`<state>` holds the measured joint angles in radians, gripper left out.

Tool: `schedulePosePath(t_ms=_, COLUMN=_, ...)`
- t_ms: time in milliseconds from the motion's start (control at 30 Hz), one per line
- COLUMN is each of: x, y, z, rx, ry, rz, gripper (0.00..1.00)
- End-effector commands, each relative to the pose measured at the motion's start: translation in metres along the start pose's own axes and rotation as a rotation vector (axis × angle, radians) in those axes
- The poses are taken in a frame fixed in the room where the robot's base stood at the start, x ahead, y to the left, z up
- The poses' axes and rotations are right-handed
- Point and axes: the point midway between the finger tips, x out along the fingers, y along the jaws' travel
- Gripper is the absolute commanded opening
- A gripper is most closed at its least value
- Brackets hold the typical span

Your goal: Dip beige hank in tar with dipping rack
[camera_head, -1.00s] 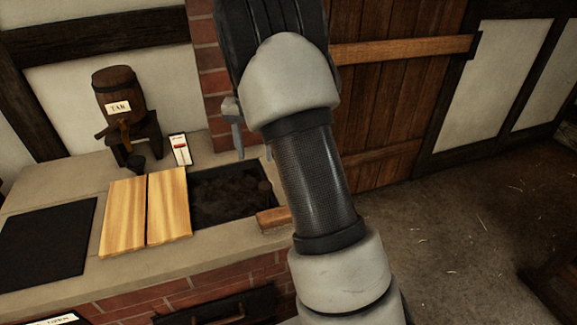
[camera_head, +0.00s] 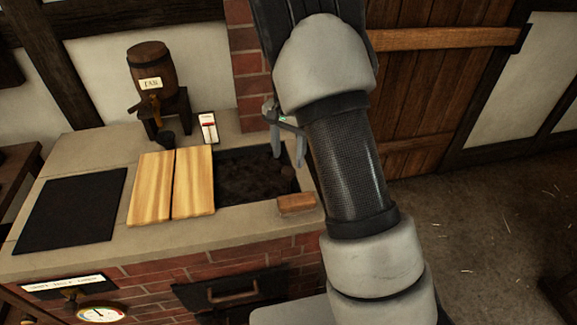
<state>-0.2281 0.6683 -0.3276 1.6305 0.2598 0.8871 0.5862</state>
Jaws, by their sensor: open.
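My arm hides part of the hearth's right side. I see no beige hank and cannot make out a dipping rack.
Two light wooden boards (camera_head: 152,187) lie beside the pit, with a black mat (camera_head: 70,209) to their left. A white card with a red mark (camera_head: 208,127) stands behind. A brick (camera_head: 296,203) rests at the pit's front right. A gauge (camera_head: 101,315) is low in front.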

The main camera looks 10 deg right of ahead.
Motion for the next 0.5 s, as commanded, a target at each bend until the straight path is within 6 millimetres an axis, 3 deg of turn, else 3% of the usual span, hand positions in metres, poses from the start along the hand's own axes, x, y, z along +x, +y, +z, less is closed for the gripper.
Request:
schedulePosePath(t_ms=200, x=0.037, y=0.000, z=0.000, rx=0.001, ry=-0.001, rz=0.001, gripper=0.51)
schedulePosePath(t_ms=500, x=0.052, y=0.000, z=0.000, rx=0.000, ry=0.000, rz=-0.001, gripper=0.51)
